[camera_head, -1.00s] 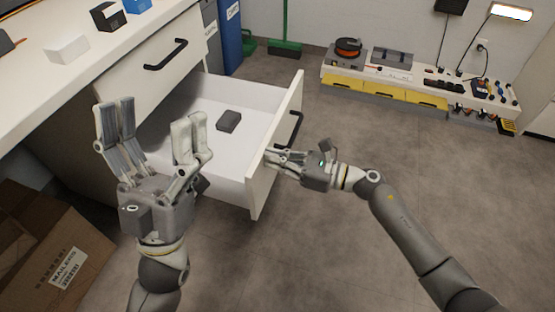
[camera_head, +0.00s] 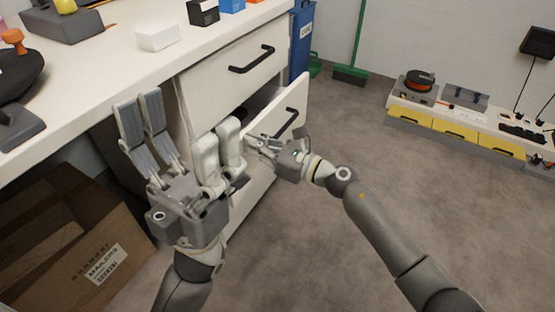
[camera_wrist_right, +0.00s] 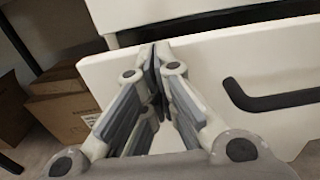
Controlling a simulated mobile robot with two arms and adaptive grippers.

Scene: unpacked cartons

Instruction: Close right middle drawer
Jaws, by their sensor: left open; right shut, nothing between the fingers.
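The white middle drawer (camera_head: 285,122) with a black bar handle is still partly out from the desk cabinet, with a dark gap above its front. My right gripper (camera_head: 250,147) is shut with nothing in it. Its fingertips are at the left part of the drawer front, left of the handle. In the right wrist view the shut fingertips (camera_wrist_right: 155,60) are against or very near the drawer front (camera_wrist_right: 215,70), and the black handle (camera_wrist_right: 270,98) is to their right. My left gripper (camera_head: 180,120) is open and empty, held up before the cabinet, hiding part of the drawer's left side.
The upper drawer (camera_head: 235,75) is shut. The white desk top (camera_head: 110,65) with several small boxes is above on the left. An open cardboard carton (camera_head: 80,250) lies on the floor at lower left. Grey floor (camera_head: 310,240) is free to the right.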

